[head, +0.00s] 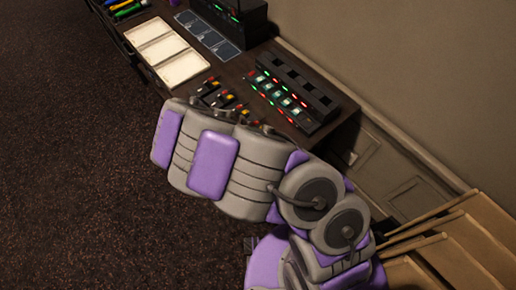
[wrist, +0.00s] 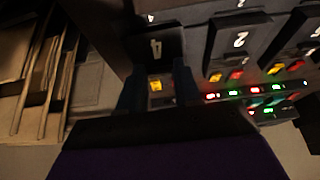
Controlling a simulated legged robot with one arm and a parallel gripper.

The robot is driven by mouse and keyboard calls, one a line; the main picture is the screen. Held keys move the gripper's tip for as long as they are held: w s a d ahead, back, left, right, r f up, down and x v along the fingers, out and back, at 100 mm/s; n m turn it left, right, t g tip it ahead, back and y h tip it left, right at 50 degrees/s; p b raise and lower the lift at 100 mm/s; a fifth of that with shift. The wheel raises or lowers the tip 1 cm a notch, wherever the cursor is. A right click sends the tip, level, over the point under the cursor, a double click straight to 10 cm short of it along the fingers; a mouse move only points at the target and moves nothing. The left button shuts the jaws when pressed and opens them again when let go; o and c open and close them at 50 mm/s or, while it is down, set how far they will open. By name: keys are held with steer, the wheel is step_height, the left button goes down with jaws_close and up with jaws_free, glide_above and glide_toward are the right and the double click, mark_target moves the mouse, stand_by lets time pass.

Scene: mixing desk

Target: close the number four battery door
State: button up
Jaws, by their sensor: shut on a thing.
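The number four battery door (wrist: 158,44) is a dark panel with a white 4, at the top centre-left of the wrist view. My gripper (wrist: 156,78) has its two dark fingers on either side of this panel's near end, shut on it. A yellow piece (wrist: 155,86) shows between the fingers. The door's hinge and exact tilt are too dark to tell. In the head view, my arm hides the gripper and the door; the charger bank (head: 290,96) with red and green lights shows beyond the arm.
More numbered panels (wrist: 240,40) stand to the right, with red and yellow pieces below them. White trays (head: 165,52) and a black box (head: 232,18) sit further along the dark desk (head: 340,118). Wooden panels (head: 470,245) lean by the wall at the right.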

steer(key=shift+w+d+g+y+p, duration=0.1)
steer(key=shift+w+g+y+p, duration=0.05)
steer(key=shift+g+y+p, duration=0.2)
steer(key=shift+w+d+f+g+y, duration=0.1)
steer(key=shift+w+d+g+y, duration=0.3)
steer(key=shift+y, duration=0.25)
steer(key=shift+w+d+f+g+y+p, duration=0.4)
steer(key=shift+g+y, duration=0.2)
steer(key=shift+y, duration=0.2)
steer(key=shift+w+d+f+g+y+p, duration=0.2)
steer(key=shift+d+g+y+p, duration=0.1)
steer(key=shift+d+g+y, duration=0.4)
steer(key=shift+a, duration=0.15)
steer(key=o, duration=1.1)
steer(key=shift+c, duration=0.2)
